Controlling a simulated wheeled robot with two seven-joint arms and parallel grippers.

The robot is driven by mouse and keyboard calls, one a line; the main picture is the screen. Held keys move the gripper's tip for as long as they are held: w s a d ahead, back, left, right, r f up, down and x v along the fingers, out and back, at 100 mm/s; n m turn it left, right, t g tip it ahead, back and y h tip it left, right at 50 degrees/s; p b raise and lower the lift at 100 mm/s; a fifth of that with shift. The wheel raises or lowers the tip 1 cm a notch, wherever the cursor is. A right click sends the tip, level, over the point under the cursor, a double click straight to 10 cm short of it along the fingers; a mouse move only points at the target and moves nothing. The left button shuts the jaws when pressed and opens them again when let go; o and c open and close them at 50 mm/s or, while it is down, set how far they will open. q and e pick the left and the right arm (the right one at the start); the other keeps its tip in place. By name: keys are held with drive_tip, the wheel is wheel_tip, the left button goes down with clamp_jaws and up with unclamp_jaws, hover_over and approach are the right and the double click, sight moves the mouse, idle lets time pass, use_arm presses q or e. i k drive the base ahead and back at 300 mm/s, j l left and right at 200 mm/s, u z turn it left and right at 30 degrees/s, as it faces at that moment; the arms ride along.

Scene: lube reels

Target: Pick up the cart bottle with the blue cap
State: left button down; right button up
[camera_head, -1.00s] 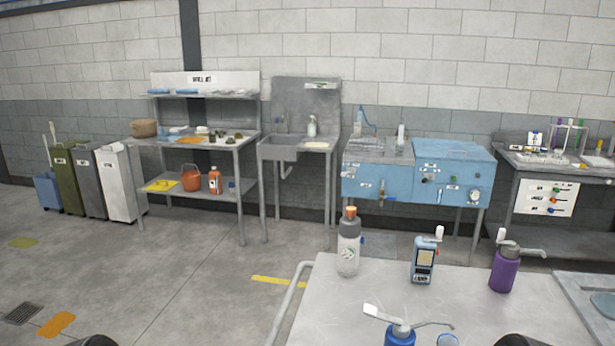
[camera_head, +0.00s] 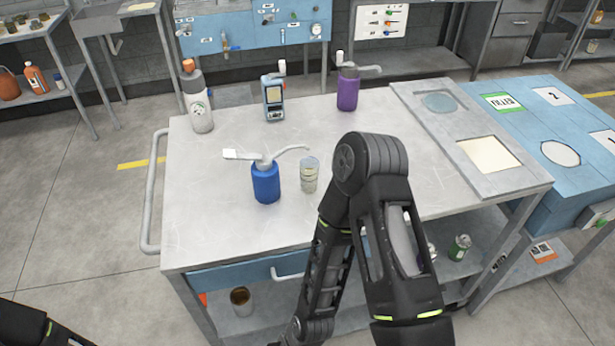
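Several containers stand on the grey cart top (camera_head: 225,160). A blue bottle (camera_head: 266,183) with a white lever handle and spout stands near the middle. A small clear container (camera_head: 309,175) stands just right of it. A grey bottle (camera_head: 199,105) with an orange cap stands at the back left, and a purple bottle (camera_head: 348,90) with a white knob and spout at the back. I cannot make out a plain blue cap on any of them. My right arm crosses the cart's front right, and part of my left arm shows at the bottom left. Neither gripper's fingertips show.
A recessed grey panel (camera_head: 440,125) lies on the right, beside a blue labelled cabinet (camera_head: 545,130). The lower shelf holds a brown-filled can (camera_head: 241,301) and a green can (camera_head: 459,247). The cart top's front left is clear.

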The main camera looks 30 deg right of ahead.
sight(309, 167)
drive_tip(key=k+l, duration=0.15)
drive_tip(key=l, duration=0.35)
drive_tip(key=k+l+z, duration=0.15)
drive_tip(key=l, duration=0.3)
drive_tip(key=k+l, duration=0.15)
drive_tip(key=l, duration=0.35)
drive_tip(key=k+l+z, duration=0.1)
drive_tip(key=l, duration=0.4)
drive_tip(key=k+l+z, duration=0.1)
drive_tip(key=l, duration=0.4)
drive_tip(key=k+l, duration=0.15)
drive_tip(key=l, duration=0.35)
drive_tip(key=k+l+z, duration=0.1)
drive_tip(key=l, duration=0.4)
